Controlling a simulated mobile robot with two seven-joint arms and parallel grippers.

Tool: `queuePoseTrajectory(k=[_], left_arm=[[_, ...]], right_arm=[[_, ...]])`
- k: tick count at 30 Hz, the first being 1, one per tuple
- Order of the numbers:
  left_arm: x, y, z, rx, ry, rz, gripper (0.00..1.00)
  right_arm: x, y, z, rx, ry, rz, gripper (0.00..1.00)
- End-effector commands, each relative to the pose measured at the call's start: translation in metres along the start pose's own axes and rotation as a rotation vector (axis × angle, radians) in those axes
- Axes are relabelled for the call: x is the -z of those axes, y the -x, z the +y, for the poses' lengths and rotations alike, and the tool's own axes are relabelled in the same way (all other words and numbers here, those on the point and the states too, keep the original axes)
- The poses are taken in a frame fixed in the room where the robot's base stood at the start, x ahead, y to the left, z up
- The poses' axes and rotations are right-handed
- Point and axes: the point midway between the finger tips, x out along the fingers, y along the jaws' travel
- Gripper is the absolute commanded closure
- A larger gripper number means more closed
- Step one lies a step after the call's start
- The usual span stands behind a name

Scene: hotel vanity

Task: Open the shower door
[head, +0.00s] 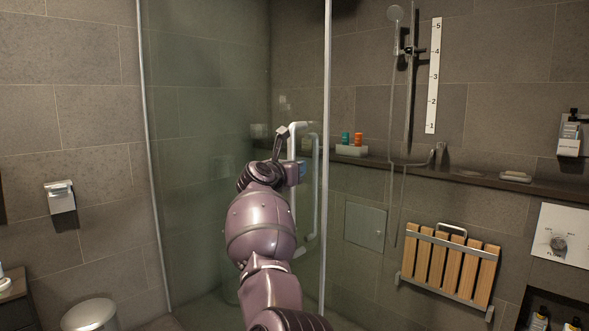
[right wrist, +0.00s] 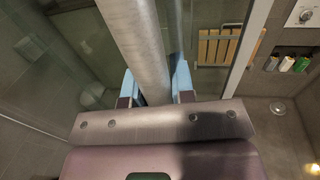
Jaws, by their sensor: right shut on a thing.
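The shower door (head: 205,130) is a greenish glass panel in the middle left of the head view, with a pale vertical edge strip (head: 326,130) on its right. Its light-coloured vertical bar handle (head: 313,215) stands near that strip. My right gripper (head: 295,171) is at the handle. In the right wrist view its blue-padded fingers (right wrist: 156,86) sit on either side of the metal handle bar (right wrist: 139,40), shut on it. My arm hides part of the door and handle. I cannot tell whether the door is ajar. My left gripper is out of view.
A slatted wooden seat (head: 450,265) is on the right wall, below a ledge (head: 480,178). A shower head (head: 395,13) hangs above. A bin (head: 89,315) and a paper holder (head: 60,197) are at the left. Floor (right wrist: 285,135) shows at the right wrist view's right.

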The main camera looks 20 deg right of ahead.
Motion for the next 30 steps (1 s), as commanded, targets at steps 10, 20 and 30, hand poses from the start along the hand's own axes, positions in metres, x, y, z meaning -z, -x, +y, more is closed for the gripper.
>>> queuePoseTrajectory(k=[10,20,30], left_arm=[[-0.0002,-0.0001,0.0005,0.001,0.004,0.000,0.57],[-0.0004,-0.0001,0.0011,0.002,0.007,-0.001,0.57],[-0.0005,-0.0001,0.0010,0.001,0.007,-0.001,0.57]], right_arm=[[0.0020,-0.0004,-0.0004,0.002,0.002,0.003,1.00],[0.0021,-0.0004,-0.0003,0.002,0.002,0.003,0.65],[0.0009,-0.0002,-0.0002,0.001,0.001,0.002,0.52]])
